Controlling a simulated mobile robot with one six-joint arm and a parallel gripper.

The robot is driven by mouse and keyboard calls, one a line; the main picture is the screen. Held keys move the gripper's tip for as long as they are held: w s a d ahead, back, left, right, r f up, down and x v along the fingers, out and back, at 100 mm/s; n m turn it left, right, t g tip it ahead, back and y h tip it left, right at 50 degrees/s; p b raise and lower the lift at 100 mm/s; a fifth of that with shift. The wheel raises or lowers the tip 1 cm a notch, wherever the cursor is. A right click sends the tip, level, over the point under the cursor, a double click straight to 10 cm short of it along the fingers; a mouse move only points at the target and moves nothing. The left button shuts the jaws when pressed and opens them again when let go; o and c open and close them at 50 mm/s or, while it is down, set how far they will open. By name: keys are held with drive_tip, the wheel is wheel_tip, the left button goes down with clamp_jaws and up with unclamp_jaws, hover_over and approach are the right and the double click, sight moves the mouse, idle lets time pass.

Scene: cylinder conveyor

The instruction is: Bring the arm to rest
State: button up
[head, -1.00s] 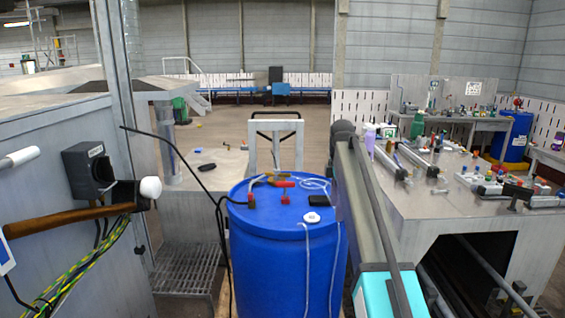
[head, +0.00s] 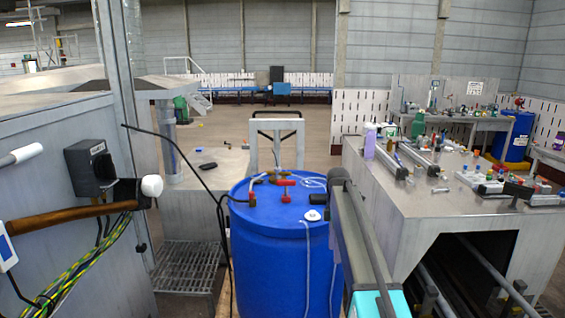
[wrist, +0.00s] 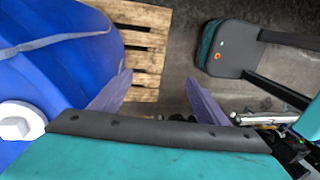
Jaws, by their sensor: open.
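My gripper (wrist: 158,80) shows in the wrist view with its two purple-grey fingers spread apart and nothing between them. The gripper is over the edge of a wooden pallet (wrist: 146,45) and the grey floor, with a blue drum (wrist: 55,70) close on its left. I cannot tell whether the arm touches the drum.
A metal workbench (head: 410,205) with bottles and small parts stands to the right. A grey cabinet (head: 60,160) with a wooden-handled hammer (head: 75,217) and cables is at the left. A low metal grate (head: 185,268) lies left of the drum. Open floor (head: 225,125) lies behind.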

drive_tip(key=s+f+m+g, duration=0.1)
drive_tip(key=s+f, duration=0.6)
drive_tip(key=f, duration=0.4)
drive_tip(key=s+f+g, duration=0.2)
drive_tip(key=s+f, duration=0.6)
drive_tip(key=f, duration=0.3)
drive_tip(key=s+f+m+g, duration=0.1)
drive_tip(key=s+f, duration=0.6)
drive_tip(key=f, duration=0.4)
drive_tip(key=s+f+m, duration=0.5)
drive_tip(key=s, duration=0.5)
drive_tip(key=s+f+m+b, duration=0.1)
drive_tip(key=s+f+m, duration=0.4)
drive_tip(key=s, duration=0.6)
drive_tip(key=s+a+f+m, duration=0.1)
drive_tip(key=s+f+m, duration=0.5)
drive_tip(key=s, duration=0.4)
drive_tip(key=shift+s, duration=0.2)
drive_tip(key=shift+f, duration=0.1)
